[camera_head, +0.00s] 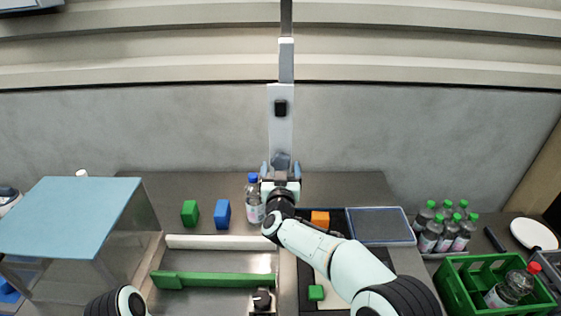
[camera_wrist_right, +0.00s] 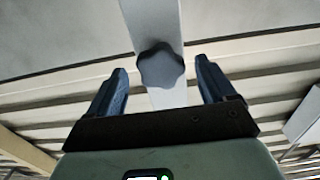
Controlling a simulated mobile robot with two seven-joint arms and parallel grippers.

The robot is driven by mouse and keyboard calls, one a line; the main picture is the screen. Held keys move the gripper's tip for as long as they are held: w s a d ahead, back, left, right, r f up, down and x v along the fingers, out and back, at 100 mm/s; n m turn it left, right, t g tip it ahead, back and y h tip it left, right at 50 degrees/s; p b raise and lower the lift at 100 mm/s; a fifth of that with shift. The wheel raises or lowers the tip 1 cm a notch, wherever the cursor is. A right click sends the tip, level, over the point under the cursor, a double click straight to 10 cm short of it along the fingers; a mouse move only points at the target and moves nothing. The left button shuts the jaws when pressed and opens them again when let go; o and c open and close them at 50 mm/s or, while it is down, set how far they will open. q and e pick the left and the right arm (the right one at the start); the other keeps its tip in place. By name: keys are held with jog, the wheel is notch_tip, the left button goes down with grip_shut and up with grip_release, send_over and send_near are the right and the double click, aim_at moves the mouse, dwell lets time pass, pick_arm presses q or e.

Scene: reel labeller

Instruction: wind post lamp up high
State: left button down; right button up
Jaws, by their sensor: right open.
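The post (camera_head: 281,128) stands upright against the grey back wall, with a pale lower section, a small black block (camera_head: 280,108) on it and a narrower grey bar (camera_head: 286,62) above. A dark lobed knob (camera_wrist_right: 160,66) sits on the pale post (camera_wrist_right: 153,22) in the right wrist view. My right gripper (camera_head: 281,170) is at the low part of the post. Its two blue fingers are open, one on each side of the knob, with gaps showing in the wrist view. The lamp head is not clearly visible. My left gripper is out of view.
A blue-topped clear guard (camera_head: 68,214) stands at left. Green (camera_head: 190,213) and blue (camera_head: 222,213) blocks and a blue-capped bottle (camera_head: 254,200) stand near the post. A dark-topped tray (camera_head: 379,225), several green-capped bottles (camera_head: 431,236) and a green crate (camera_head: 455,285) are at right.

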jog(key=shift+w, duration=0.9)
jog(key=shift+s, duration=0.1)
jog(key=shift+c, duration=0.7)
jog(key=c, duration=0.9)
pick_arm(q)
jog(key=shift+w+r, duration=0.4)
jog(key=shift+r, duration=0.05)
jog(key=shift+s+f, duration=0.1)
pick_arm(e)
jog(key=shift+r, duration=0.1)
jog(key=o, duration=1)
jog(key=shift+o, duration=0.2)
